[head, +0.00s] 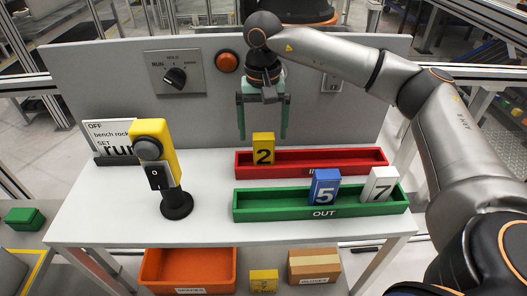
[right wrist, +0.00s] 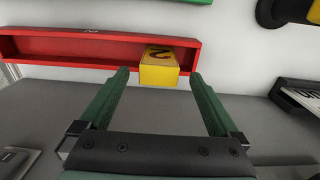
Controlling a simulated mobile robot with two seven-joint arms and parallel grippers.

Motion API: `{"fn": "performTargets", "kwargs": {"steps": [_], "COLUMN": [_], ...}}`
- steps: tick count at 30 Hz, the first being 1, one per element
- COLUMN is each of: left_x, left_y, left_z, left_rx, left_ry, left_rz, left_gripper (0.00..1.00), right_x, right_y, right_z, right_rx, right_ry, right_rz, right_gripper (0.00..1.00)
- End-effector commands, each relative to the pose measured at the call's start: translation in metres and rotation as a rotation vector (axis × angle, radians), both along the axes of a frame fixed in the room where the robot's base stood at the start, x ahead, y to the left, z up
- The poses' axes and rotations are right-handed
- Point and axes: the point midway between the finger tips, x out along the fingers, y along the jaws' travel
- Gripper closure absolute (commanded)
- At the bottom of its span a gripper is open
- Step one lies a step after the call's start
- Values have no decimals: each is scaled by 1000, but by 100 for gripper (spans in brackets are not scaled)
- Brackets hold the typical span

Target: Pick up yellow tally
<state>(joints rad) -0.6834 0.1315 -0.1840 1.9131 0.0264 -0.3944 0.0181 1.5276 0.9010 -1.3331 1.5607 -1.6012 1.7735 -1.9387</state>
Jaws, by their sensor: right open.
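The yellow tally (head: 263,149), marked 2, stands upright at the left end of the red tray (head: 350,161) on the bench. My right gripper (head: 263,132) is open and empty, pointing down above and behind the tally in the head view. In the right wrist view the yellow tally (right wrist: 160,72) lies ahead between the two green fingertips, near one end of the red tray (right wrist: 70,48). The fingers do not appear to touch it. My left gripper is not in view.
The green OUT tray (head: 260,208) in front holds a blue tally (head: 324,188) marked 5 and a white one (head: 381,184) marked 7. A yellow-and-black device (head: 155,160) stands left. A grey panel (head: 110,75) rises behind. Another yellow block (head: 264,280) sits below the bench.

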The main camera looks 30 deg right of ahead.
Motion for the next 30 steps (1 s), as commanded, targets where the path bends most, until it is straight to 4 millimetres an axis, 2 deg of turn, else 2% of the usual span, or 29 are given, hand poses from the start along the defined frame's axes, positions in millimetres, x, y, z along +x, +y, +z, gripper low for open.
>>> {"fn": "performTargets", "kwargs": {"steps": [9, 17, 30], "left_x": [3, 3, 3], "left_y": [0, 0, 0], "left_z": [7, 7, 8], "left_rx": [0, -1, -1], "left_ry": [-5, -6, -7], "left_rz": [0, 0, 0], "left_gripper": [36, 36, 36], "right_x": [-2, -1, -1], "right_y": [-1, -1, -1], "right_z": [-44, -47, -47], "right_rx": [-1, 1, 1], "right_ry": [3, 1, 1], "right_rz": [-1, 0, -1], "right_gripper": [3, 3, 50]}}
